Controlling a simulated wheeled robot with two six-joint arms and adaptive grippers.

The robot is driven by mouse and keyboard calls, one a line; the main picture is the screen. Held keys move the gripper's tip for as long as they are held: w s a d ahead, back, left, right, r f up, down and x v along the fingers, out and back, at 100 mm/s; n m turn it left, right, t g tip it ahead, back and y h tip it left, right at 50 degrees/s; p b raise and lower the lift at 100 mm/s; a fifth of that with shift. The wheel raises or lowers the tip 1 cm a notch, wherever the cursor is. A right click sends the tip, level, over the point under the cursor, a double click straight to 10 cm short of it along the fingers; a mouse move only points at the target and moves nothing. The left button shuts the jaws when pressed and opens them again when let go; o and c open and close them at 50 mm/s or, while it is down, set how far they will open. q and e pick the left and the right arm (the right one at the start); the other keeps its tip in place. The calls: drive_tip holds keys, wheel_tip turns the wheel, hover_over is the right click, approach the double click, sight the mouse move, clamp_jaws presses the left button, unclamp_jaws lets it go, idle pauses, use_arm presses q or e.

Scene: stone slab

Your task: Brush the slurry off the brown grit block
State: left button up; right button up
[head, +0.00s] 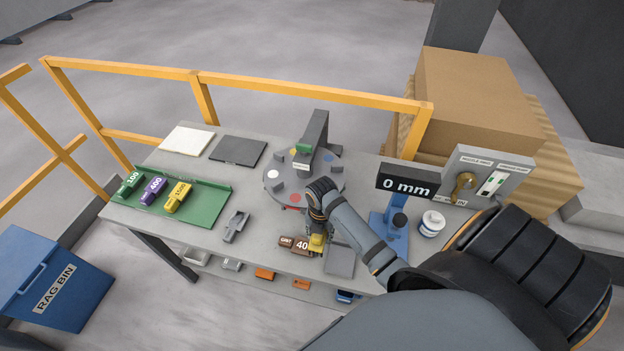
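The brown grit block (294,243), marked GRIT and 40, lies near the front edge of the grey table, left of a grey plate. My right gripper (317,236) reaches down at the block's right end, its fingers small and largely hidden by my own wrist. A small yellow piece (317,243) shows at its fingertips; I cannot tell whether it is held or whether it touches the block. Slurry on the block is too small to make out. My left gripper is not in view.
A green tray (213,211) with green, purple and yellow blocks stands at left. A round turntable (268,187) with a grey upright stands behind my gripper. The 0 mm display (408,181), a white tub (431,224) and a switch panel (487,174) are at right. A grey holder (236,227) lies front-centre.

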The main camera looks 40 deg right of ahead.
drive_tip(key=s+d+r, duration=0.3)
drive_tip(key=s+r, duration=0.1)
drive_tip(key=shift+d+r, duration=0.15)
drive_tip(key=shift+d, duration=0.05)
idle(1.0)
